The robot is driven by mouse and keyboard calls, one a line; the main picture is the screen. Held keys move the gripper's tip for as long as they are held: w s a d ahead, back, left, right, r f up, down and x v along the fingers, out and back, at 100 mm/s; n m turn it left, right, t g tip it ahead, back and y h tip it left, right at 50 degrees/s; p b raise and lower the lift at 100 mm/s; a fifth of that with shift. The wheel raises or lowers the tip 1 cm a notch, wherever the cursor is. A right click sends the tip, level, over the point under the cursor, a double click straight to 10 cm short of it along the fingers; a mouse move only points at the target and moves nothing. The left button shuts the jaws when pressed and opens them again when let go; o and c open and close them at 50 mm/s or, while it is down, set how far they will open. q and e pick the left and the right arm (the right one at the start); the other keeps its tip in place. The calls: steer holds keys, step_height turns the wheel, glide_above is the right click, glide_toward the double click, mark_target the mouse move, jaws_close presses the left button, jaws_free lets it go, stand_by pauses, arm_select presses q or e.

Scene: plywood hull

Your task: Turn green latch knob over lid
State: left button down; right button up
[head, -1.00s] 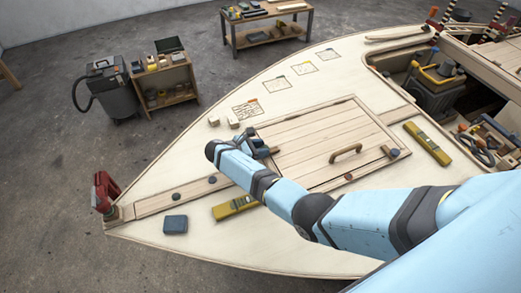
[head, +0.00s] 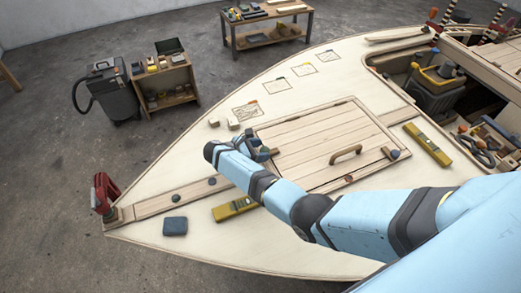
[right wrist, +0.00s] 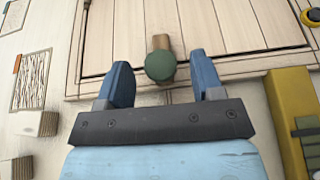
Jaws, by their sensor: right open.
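The green latch knob (right wrist: 160,66) shows in the right wrist view at the near edge of the planked lid (right wrist: 222,22). Its short wooden bar (right wrist: 161,42) points away from my gripper and shows against the lid's planks. My right gripper (right wrist: 159,60) is open, with one blue finger on each side of the knob in the picture. I see gaps on both sides; the depth is hard to tell. My left gripper is not in view.
A wooden handle (head: 346,154) stands on the lid, with a blue-knobbed latch (head: 393,153) on its right side. Yellow levels (head: 236,208) (head: 428,143) and a blue box (head: 175,225) lie on the deck. Small wooden blocks (head: 233,122) sit beyond my gripper.

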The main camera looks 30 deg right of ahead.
steer(key=s+b+v, duration=0.1)
steer(key=v, duration=1.2)
steer(key=shift+w+b, duration=0.35)
steer(key=shift+w, duration=0.15)
steer(key=shift+s+a, duration=0.1)
steer(key=shift+a, duration=0.05)
